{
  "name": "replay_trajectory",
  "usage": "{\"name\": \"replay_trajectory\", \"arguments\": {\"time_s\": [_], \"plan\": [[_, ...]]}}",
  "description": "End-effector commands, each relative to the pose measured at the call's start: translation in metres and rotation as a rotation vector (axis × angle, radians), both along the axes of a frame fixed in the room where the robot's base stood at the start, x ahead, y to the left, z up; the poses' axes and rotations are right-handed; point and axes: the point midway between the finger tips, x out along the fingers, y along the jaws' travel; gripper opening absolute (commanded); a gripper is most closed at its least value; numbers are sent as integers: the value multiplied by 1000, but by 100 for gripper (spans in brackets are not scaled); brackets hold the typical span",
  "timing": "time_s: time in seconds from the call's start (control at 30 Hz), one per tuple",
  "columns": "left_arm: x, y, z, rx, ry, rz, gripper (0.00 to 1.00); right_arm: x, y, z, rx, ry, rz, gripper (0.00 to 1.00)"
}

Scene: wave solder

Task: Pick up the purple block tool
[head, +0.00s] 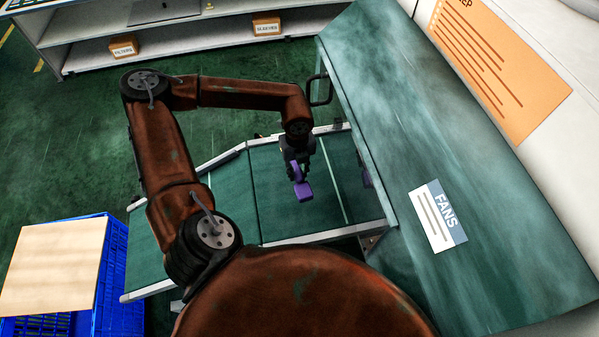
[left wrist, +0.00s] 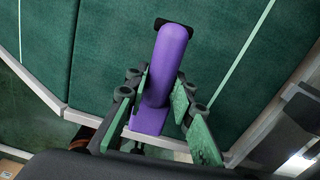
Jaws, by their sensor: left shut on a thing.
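The purple block tool (left wrist: 167,62) is between the green-padded fingers of my left gripper (left wrist: 160,108) in the left wrist view. The fingers are shut on it, and its long purple body with a black end reaches out past them. In the head view the purple tool (head: 304,191) hangs from my left gripper (head: 298,172) over the green conveyor (head: 270,185). I cannot tell whether it touches the belt. My right gripper is not in view.
A green-topped machine cover with a FANS label (head: 438,215) stands to the right of the conveyor. A blue crate (head: 115,270) with a tan board (head: 55,268) is at lower left. Shelves (head: 190,35) stand at the back.

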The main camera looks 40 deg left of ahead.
Motion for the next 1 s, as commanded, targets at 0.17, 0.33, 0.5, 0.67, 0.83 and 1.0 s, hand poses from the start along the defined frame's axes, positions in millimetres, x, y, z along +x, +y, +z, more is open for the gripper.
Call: {"name": "replay_trajectory", "arguments": {"time_s": [0.17,0.33,0.5,0.67,0.83,1.0], "plan": [[-33,-18,28,1,0,-4,0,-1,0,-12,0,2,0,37],[-63,-35,43,2,0,-4,0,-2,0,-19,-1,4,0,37],[-82,-46,55,2,-1,-2,0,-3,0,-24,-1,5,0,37],[-92,-52,60,0,0,-1,0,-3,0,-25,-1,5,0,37],[-95,-53,62,1,-1,1,0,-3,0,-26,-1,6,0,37],[-95,-53,62,1,-1,1,0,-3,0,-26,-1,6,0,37]]}}
